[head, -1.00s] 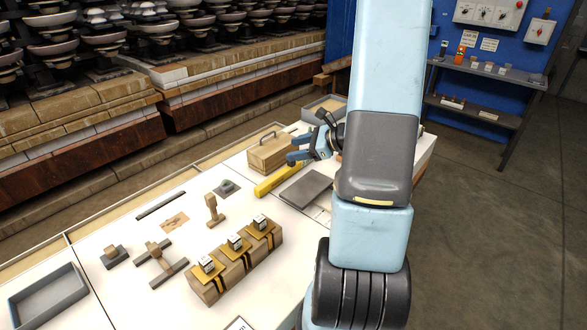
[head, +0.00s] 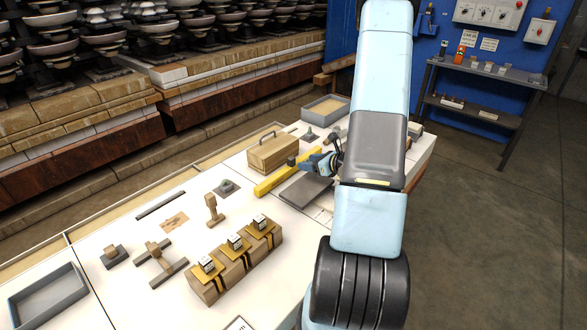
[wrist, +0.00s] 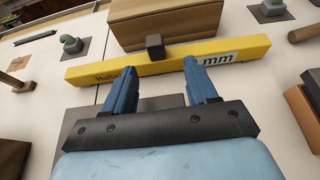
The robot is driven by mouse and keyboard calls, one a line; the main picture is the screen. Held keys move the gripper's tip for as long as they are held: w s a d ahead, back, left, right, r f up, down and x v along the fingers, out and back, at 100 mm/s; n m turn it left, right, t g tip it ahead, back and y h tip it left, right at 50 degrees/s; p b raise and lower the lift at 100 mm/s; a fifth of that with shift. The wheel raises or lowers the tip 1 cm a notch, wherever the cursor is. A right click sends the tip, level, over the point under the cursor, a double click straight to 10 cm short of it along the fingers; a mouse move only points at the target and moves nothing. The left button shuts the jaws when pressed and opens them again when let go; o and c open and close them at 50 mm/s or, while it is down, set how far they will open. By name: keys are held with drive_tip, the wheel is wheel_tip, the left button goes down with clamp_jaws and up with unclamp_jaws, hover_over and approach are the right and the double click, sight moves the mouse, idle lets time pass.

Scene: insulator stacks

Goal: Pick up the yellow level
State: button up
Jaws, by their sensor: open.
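The yellow level (head: 277,181) is a long yellow bar lying on the white table, just in front of the wooden box with a handle. In the wrist view the level (wrist: 160,62) crosses the upper middle, with dark lettering on its face and a small dark block (wrist: 155,46) at its middle.
The wooden box (head: 273,152) stands right behind the level. A dark grey plate (head: 306,190) lies in front of it. A grey tray (head: 326,108) is at the far end, and a wooden block with yellow plates (head: 236,262) is nearer.

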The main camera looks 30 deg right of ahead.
sight(294, 162)
drive_tip(key=shift+a+x, duration=0.1)
drive_tip(key=shift+x, duration=1.55)
drive_tip(key=shift+a+x, duration=0.15)
drive_tip(key=shift+x, duration=1.55)
drive_tip(key=shift+s, duration=0.15)
clamp_jaws()
